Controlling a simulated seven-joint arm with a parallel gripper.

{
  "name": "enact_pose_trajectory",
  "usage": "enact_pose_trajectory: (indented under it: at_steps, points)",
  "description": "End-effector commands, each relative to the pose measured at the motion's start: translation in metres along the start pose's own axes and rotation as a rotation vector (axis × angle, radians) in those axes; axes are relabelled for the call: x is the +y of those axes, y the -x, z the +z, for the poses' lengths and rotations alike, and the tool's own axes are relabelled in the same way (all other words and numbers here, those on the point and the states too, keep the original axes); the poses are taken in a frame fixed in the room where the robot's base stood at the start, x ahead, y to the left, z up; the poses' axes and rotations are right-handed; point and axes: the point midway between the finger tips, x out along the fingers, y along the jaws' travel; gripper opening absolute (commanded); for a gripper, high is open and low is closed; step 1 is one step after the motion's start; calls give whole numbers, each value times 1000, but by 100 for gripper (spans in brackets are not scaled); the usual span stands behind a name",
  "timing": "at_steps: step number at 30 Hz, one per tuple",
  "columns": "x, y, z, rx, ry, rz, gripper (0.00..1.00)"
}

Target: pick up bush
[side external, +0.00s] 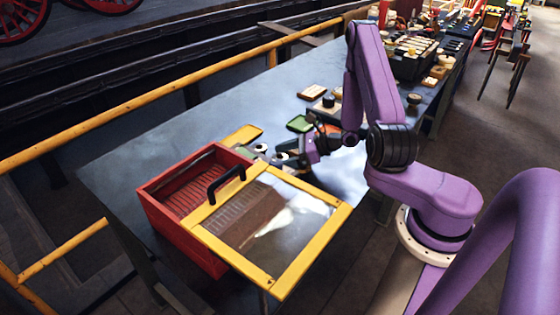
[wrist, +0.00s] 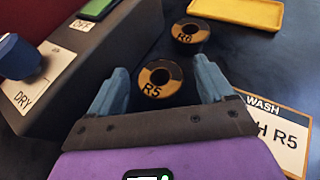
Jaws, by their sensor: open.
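In the wrist view, a bush marked R5 (wrist: 160,84), a dark ring with a tan label band and a hole in its top, stands upright between the tips of my open gripper (wrist: 160,70). The fingers are on either side of it; I cannot tell whether they touch it. A second, similar bush marked R6 (wrist: 190,32) stands just beyond, to the upper right. In the side view my gripper (side external: 292,164) is low over the bench beside the red box, with small round parts near it. Which of these is which bush is unclear there.
A red box (side external: 162,205) with a yellow-framed clear lid (side external: 262,280) stands close by. In the wrist view, a dark housing (wrist: 105,45) with a DRY label and blue knob (wrist: 18,57) is left. A WASH R5 card (wrist: 280,130) lies right; a yellow tray (wrist: 240,12) lies beyond.

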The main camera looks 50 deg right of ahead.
Motion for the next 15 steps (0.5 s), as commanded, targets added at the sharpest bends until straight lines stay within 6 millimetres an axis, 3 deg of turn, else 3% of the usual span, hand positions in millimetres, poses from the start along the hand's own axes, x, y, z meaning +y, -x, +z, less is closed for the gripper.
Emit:
enact_pose_trajectory:
  at_steps: [1, 7, 15]
  points:
    - [0, 0, 0, 0, 0, 0, 75]
    - [0, 0, 0, 0, 0, 0, 12]
    - [0, 1, 1, -1, 0, 0, 12]
